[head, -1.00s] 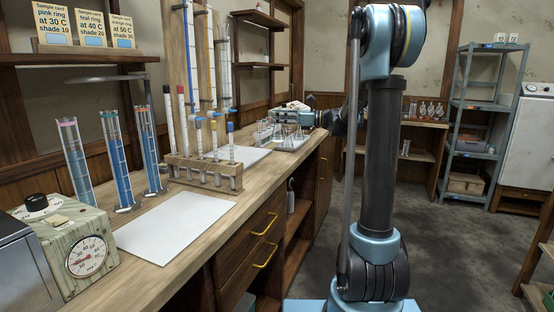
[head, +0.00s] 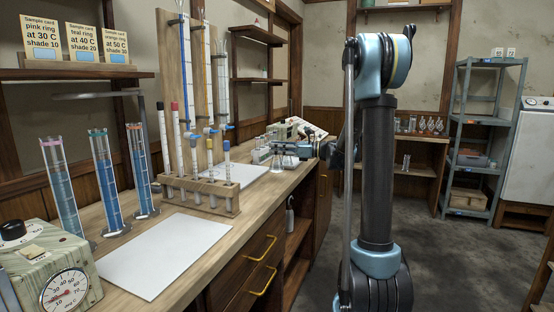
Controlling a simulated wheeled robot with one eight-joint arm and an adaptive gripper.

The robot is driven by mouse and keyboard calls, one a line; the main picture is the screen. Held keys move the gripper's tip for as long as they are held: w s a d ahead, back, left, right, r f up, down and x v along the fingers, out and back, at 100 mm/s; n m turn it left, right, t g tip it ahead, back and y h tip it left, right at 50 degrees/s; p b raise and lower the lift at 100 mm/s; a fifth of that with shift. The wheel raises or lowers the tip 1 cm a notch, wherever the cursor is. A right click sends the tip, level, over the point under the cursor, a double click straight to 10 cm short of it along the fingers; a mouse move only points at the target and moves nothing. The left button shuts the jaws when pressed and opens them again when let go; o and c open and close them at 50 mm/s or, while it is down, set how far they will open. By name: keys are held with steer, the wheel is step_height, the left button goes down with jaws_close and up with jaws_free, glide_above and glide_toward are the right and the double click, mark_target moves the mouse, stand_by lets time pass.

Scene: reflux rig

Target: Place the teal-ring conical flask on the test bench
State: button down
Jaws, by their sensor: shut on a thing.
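My gripper (head: 282,148) is at the far part of the long wooden bench, coming in from the right. It is shut on a clear conical flask (head: 277,163), which shows small below the fingers. The flask looks upright, but its ring colour is too small to make out. I cannot tell whether its base touches anything. The wooden bench (head: 205,222) runs along the left wall; I cannot tell if it is the test bench. My arm hides part of the view beyond the gripper.
A white sheet (head: 163,254) lies clear on the near bench. Behind it stand ringed cylinders (head: 107,182). A wooden rack (head: 202,197) of tubes stands further along. A dial box (head: 55,272) is at near left. More glassware (head: 425,125) stands on a far shelf.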

mark_target(277, 155)
steer(key=shift+f, duration=1.7)
steer(key=c, duration=1.4)
jaws_free()
steer(key=shift+c, duration=0.2)
steer(key=shift+d, duration=0.1)
